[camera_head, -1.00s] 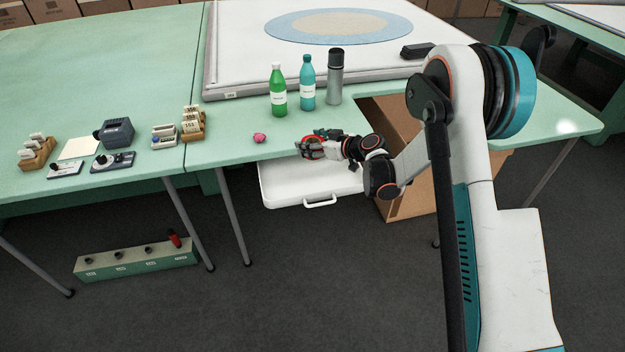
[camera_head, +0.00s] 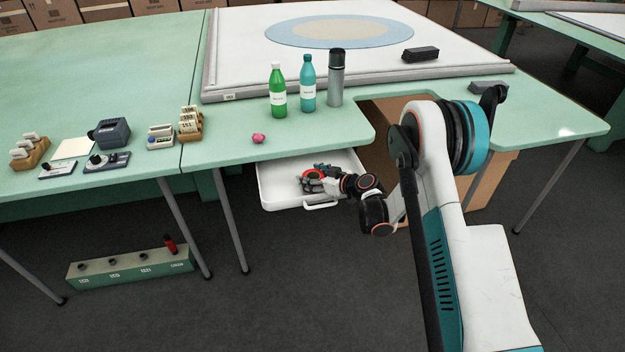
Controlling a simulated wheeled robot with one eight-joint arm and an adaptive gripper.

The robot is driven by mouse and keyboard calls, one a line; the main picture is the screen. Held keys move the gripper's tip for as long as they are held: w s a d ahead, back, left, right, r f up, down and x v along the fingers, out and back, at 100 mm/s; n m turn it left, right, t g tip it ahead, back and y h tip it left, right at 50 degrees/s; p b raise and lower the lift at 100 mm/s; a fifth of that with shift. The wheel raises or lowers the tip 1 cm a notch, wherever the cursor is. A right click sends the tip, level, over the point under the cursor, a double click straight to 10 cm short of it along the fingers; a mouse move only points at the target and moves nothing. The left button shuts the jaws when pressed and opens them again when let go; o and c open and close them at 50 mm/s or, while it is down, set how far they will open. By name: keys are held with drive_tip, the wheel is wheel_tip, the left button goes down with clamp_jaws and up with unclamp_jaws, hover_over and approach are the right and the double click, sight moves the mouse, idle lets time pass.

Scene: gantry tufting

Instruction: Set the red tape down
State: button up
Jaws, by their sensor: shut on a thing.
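The red tape (camera_head: 313,173) is a small red ring, partly hidden by the fingers of my gripper (camera_head: 311,178). My gripper is shut on it. Both are over the open white drawer (camera_head: 278,185) that sticks out from under the green table's front edge. I cannot tell whether the tape touches the drawer floor. The left part of the drawer is bare.
On the green table (camera_head: 225,150) stand a green bottle (camera_head: 278,92), a teal bottle (camera_head: 307,85) and a grey flask (camera_head: 336,78). A pink lump (camera_head: 258,138) lies near the front edge. A dark block (camera_head: 421,54) rests on the white frame.

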drive_tip(key=shift+r, duration=0.1)
drive_tip(key=o, duration=0.8)
